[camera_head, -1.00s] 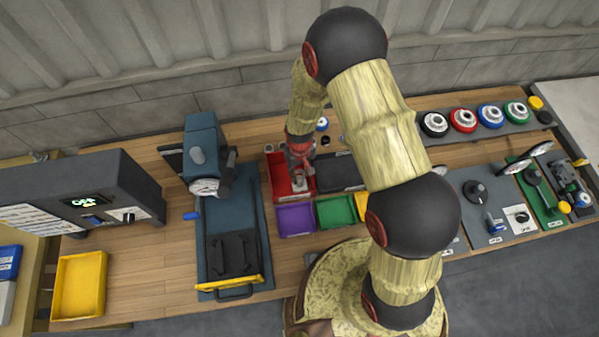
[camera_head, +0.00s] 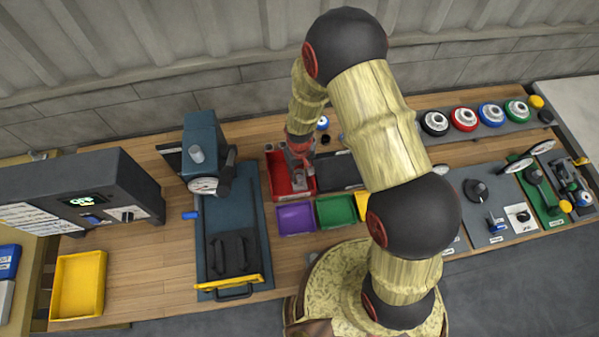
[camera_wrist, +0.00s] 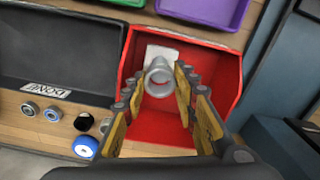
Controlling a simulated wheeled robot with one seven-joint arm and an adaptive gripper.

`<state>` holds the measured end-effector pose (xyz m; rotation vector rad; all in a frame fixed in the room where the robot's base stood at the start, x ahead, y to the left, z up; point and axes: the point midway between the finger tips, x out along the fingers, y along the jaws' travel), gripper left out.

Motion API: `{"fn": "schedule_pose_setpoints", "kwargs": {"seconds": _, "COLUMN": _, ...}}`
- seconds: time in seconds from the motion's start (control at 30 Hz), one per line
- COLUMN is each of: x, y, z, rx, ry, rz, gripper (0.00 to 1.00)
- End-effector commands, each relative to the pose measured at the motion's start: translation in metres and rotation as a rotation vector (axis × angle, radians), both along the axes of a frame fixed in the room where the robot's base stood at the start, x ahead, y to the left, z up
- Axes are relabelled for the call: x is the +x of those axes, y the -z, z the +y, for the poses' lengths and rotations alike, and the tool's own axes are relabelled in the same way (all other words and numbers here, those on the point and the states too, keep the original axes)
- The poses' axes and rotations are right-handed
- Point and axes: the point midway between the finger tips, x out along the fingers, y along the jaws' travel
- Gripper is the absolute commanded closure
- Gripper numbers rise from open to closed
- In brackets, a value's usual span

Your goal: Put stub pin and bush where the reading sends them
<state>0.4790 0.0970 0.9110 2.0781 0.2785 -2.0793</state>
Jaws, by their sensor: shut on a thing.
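A pale patch or label shows behind the bush. In the head view my gripper (camera_head: 299,172) reaches into the red bin (camera_head: 273,168). I cannot make out a stub pin for certain.
The black tray (camera_wrist: 60,55) marked DONE lies beside the red bin. Purple (camera_head: 295,218) and green (camera_head: 336,210) bins stand in front. A blue press (camera_head: 203,150) and a dark box with a lit display (camera_head: 82,202) are at left. A yellow bin (camera_head: 78,285) is front left.

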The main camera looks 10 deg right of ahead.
Motion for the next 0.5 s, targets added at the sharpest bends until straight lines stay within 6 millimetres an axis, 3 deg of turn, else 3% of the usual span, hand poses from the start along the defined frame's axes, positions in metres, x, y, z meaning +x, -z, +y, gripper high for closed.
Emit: {"fn": "schedule_pose_setpoints", "kwargs": {"seconds": 0.5, "x": 0.0002, "y": 0.0063, "z": 0.0, "rx": 0.0, "ry": 0.0, "rz": 0.0, "gripper": 0.99}}
